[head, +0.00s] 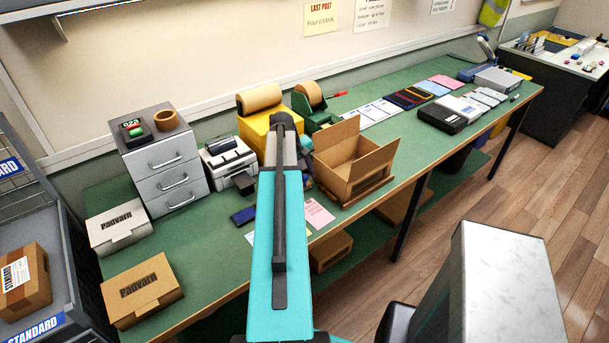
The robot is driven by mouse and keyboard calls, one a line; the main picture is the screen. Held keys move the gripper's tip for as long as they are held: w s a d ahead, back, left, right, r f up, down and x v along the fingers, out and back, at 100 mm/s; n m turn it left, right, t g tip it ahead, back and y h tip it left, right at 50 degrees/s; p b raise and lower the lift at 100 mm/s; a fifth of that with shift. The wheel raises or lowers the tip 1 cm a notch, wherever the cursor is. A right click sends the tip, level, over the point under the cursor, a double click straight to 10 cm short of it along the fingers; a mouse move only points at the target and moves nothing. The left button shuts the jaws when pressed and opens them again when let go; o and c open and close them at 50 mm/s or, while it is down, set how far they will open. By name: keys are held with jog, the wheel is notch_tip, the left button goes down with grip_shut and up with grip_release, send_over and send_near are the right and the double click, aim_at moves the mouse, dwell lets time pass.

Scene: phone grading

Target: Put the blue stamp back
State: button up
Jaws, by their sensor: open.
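I cannot pick out the blue stamp with certainty. A small dark bluish thing (308,182) shows just right of my arm, partly hidden by it, too small to identify. A dark blue flat pad (243,215) lies on the green bench left of my arm. A small black holder (133,130) with green and red pieces sits on the grey drawer unit (165,165); these may be stamps. My gripper (306,150) is open, reaching over the bench between the yellow box and the open carton, mostly hidden behind my own arm.
A brown roll (167,120) sits beside the holder. A printer (228,160), yellow box (256,128) and open carton (353,165) crowd the middle bench.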

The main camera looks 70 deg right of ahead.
jog(key=b+v, duration=0.3)
jog(key=v, duration=0.9)
dwell(0.3)
dwell(0.8)
